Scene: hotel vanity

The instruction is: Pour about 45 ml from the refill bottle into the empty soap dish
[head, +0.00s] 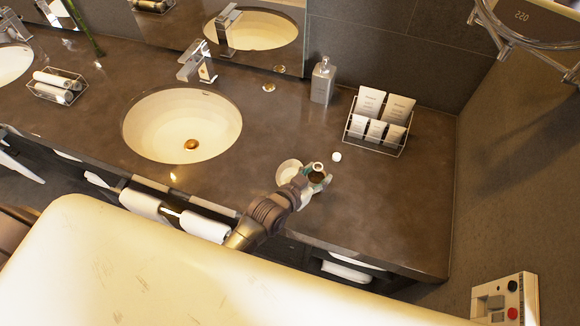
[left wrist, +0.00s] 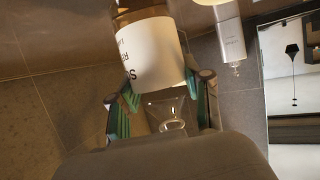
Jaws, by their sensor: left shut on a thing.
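The refill bottle (head: 317,168) is in my left gripper (head: 316,181) above the counter. Its round mouth shows uncapped from above, with a dark inside. In the left wrist view the bottle (left wrist: 151,55) has an amber body and a white label with black print, and sits between the green-lined fingers (left wrist: 165,98). The soap dish (head: 287,172) is a pale round dish on the counter, just left of the bottle and partly hidden by my gripper. Its contents cannot be made out. My right gripper is not in view.
A small white cap (head: 336,156) lies right of the bottle. A grey soap dispenser (head: 322,82) and a wire rack of packets (head: 378,123) stand behind. A sink (head: 182,125) is to the left. The counter (head: 400,205) is clear at the right.

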